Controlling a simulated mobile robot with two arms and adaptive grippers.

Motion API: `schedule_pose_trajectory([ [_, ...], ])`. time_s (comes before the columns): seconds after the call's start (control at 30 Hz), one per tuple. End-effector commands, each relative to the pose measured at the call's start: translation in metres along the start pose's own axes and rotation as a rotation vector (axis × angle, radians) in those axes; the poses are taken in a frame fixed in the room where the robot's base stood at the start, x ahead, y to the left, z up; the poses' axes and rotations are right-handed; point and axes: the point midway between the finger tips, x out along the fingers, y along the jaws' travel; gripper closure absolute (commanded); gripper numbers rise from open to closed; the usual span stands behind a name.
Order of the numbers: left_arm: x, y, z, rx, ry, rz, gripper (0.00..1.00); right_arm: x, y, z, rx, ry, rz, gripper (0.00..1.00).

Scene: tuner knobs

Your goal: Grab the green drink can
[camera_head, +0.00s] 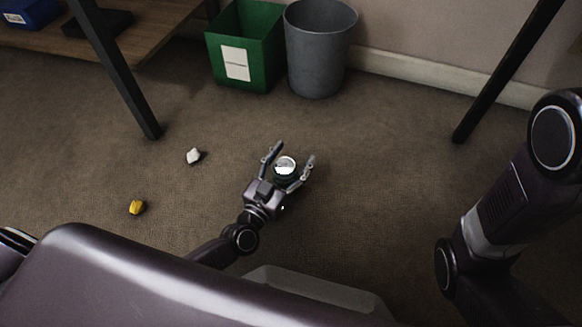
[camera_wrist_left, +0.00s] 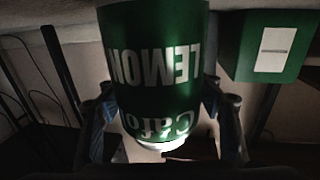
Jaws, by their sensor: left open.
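The green drink can (camera_head: 285,169) stands on the carpet, seen from above in the head view with its pale metal top showing. In the left wrist view the can (camera_wrist_left: 155,60) fills the middle, green with white lettering that appears upside down. My left gripper (camera_head: 289,158) is open, with one finger on each side of the can. In the wrist view its fingers (camera_wrist_left: 166,125) show left and right of the can; I cannot tell whether they touch it. My right gripper is out of view; only part of my right arm shows at the right.
A green bin (camera_head: 217,52) with a white label and a grey bin (camera_head: 318,50) stand by the wall. A white crumpled piece (camera_head: 193,156) and a yellow one (camera_head: 137,207) lie on the floor to the left. Dark table legs (camera_head: 118,75) stand at left and right. Carpet around the can is clear.

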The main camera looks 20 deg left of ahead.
Motion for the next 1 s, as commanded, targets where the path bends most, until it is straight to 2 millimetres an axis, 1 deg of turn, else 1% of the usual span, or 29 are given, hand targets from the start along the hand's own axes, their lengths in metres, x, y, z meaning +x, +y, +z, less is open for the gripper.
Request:
schedule_pose_trajectory([
  [0.17, -0.0003, 0.0006, 0.0002, -0.001, -0.001, 0.0, 0.39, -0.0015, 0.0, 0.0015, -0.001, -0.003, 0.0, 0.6],
  [0.3, -0.0001, 0.0004, 0.0, -0.001, -0.001, 0.0, 0.39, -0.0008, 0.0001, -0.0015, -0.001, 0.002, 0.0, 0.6],
  [0.57, -0.0001, 0.0003, 0.0, -0.001, 0.0, 0.0, 0.67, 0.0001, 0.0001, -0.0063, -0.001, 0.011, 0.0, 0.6],
  [1.0, 0.0, 0.0004, 0.0001, -0.001, -0.001, 0.0, 0.74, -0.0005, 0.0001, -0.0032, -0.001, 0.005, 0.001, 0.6],
])
